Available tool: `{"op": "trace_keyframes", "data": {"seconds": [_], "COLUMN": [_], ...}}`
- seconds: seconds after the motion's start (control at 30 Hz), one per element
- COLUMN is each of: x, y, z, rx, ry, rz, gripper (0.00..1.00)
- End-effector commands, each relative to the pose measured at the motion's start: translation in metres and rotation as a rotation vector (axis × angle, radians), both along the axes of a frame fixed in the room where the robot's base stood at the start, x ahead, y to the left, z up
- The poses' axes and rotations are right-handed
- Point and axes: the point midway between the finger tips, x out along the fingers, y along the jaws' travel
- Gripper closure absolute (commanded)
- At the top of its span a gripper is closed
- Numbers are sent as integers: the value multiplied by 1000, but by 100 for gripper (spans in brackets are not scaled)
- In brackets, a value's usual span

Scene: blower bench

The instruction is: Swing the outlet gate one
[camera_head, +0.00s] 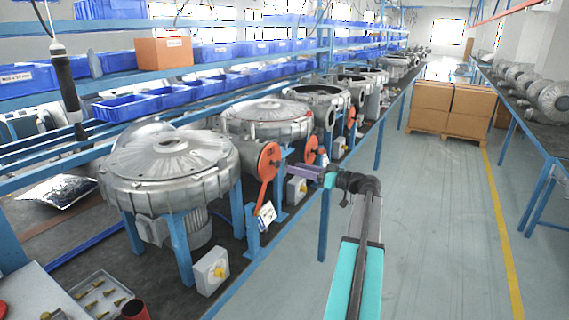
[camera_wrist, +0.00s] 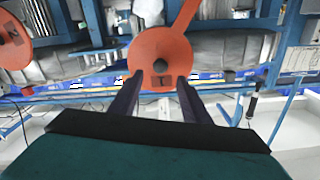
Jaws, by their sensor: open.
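The nearest outlet gate is a round orange disc (camera_head: 269,162) with a dark knob at its centre, on the side of the closest grey blower (camera_head: 170,165). An orange lever arm (camera_head: 263,195) hangs down from it. In the wrist view the disc (camera_wrist: 150,50) is ahead, with the lever (camera_wrist: 184,14) running to the top edge. My gripper (camera_head: 291,169) is just to the right of the disc. In the wrist view my gripper (camera_wrist: 155,82) has its purple fingers apart, pointing at the disc and its knob, with nothing held. Contact cannot be told.
A second orange disc (camera_head: 311,150) is close behind my gripper. It also shows in the wrist view (camera_wrist: 12,40). A white tag (camera_head: 266,215) is by the lever's lower end. A switch box (camera_head: 210,270) stands at the bench edge. The grey aisle floor (camera_head: 430,220) is open.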

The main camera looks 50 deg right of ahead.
Motion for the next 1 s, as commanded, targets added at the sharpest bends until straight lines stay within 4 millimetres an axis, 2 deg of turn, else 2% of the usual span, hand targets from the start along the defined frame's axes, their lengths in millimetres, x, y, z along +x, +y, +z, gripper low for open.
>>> {"op": "trace_keyframes", "data": {"seconds": [0.2,0.4,0.83,0.87,1.0], "x": [32,51,59,59,59], "y": [8,13,15,15,15], "z": [2,1,0,0,0], "rx": [1,1,0,0,0], "ry": [1,0,1,1,1], "rz": [2,1,2,2,2], "gripper": [57,57,57,59,82]}}
